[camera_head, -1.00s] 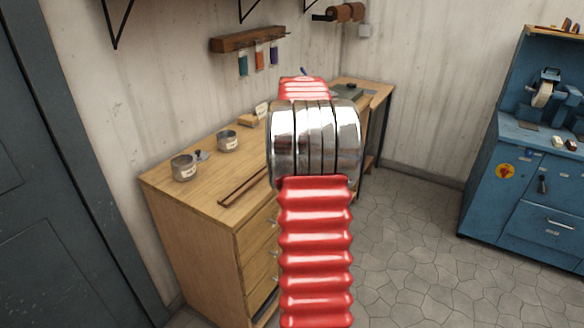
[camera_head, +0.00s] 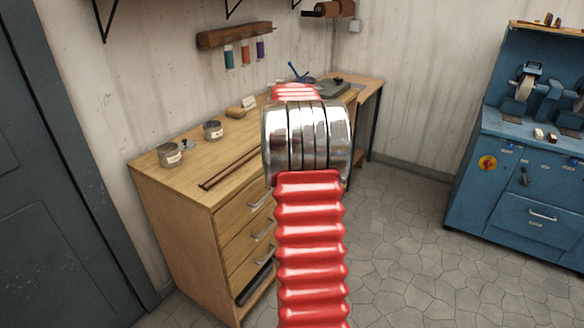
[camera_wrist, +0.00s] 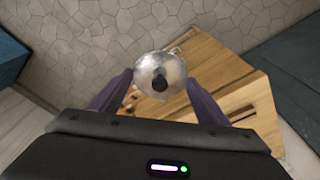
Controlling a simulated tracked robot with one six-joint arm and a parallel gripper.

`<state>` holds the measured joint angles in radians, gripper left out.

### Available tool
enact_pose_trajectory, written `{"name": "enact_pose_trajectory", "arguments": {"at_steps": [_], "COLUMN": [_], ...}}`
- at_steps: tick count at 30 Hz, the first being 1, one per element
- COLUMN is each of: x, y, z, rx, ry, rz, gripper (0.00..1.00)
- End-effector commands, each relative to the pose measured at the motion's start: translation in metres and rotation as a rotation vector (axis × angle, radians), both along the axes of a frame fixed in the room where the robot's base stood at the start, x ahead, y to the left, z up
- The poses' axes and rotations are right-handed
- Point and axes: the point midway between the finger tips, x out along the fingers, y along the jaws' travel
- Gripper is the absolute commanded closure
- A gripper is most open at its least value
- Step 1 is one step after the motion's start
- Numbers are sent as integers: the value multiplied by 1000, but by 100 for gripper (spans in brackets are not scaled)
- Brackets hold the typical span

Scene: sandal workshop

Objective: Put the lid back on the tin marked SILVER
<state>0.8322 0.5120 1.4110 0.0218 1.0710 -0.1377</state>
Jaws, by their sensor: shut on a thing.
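A round, silvery metal lid with a dark knob (camera_wrist: 150,68) is between the two purple fingers of my gripper (camera_wrist: 160,84) in the wrist view. My gripper is shut on it, above the floor and the wooden bench. In the head view my arm hides the gripper and lid. Two small open-topped metal tins with pale labels stand on the bench: the left tin (camera_head: 171,158) near its left end and the right tin (camera_head: 213,132) farther back. The label writing is too small to read, so I cannot tell which is SILVER.
The wooden bench (camera_head: 165,190) with drawers stands along the wall. A small dark item (camera_head: 186,145) lies between the tins, and thin brown strips (camera_head: 228,172) lie near the front edge. A blue machine cabinet (camera_head: 520,190) stands right. The stone floor (camera_head: 405,245) between is clear.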

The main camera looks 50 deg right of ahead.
Motion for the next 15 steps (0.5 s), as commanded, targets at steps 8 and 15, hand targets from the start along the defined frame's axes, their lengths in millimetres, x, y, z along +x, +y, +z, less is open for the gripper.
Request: {"name": "enact_pose_trajectory", "arguments": {"at_steps": [8, 15], "x": [22, 45], "y": [26, 64], "z": [-30, -62], "rx": [1, 2], "ry": [1, 3], "rz": [26, 70], "gripper": [52, 52]}}
